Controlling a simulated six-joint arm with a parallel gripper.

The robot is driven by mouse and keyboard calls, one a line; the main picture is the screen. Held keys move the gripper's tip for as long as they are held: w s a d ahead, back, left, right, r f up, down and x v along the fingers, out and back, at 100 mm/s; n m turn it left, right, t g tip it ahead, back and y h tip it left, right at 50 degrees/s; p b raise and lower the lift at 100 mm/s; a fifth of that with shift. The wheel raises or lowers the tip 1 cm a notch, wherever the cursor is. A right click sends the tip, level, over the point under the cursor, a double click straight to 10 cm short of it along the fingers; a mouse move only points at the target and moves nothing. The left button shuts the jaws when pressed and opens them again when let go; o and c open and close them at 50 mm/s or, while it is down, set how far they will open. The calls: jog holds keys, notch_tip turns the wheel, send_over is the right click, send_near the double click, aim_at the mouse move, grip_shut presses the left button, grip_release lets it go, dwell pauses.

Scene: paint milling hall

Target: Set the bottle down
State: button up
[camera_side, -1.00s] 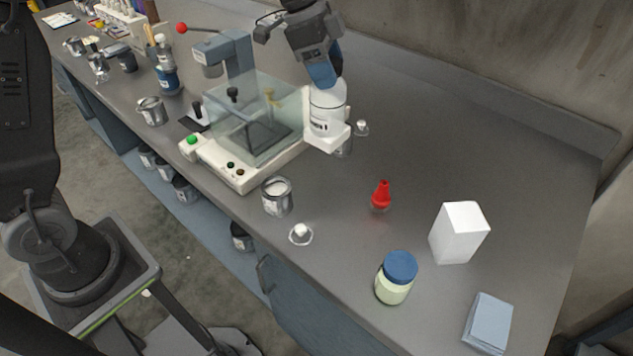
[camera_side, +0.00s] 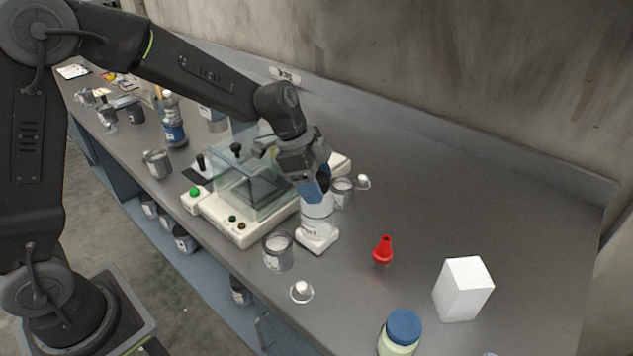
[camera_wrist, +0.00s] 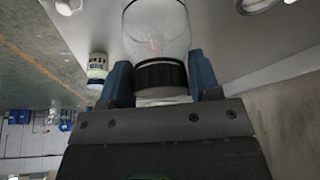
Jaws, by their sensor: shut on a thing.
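In the wrist view the clear bottle (camera_wrist: 157,32) has a black band or cap at the jaws. My gripper (camera_side: 314,190) is shut on its upper part, the blue fingers (camera_wrist: 160,82) on either side of the band.
A red-nozzled small item (camera_side: 383,249), a white box (camera_side: 463,289) and a blue-lidded jar (camera_side: 400,335) stand to the right. A clear knobbed lid (camera_side: 302,290) lies in front. Another metal can (camera_side: 342,191) stands just behind the bottle. The bench at far right is bare.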

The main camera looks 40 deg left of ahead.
jog(key=shift+f, duration=0.1)
jog(key=o, duration=1.2)
jog(key=shift+c, duration=0.2)
jog(key=v, duration=1.2)
jog(key=s+a+n+t+y, duration=0.1)
jog(key=s+a+n+y, duration=0.1)
jog(key=s+n, duration=0.4)
jog(key=s+a+n+t+y, duration=0.1)
jog(key=s+n, duration=0.5)
jog(key=s, duration=0.9)
jog(key=shift+s+a+n+t+y, duration=0.3)
jog(key=shift+a+n+t+y, duration=0.15)
jog(key=shift+t, duration=0.35)
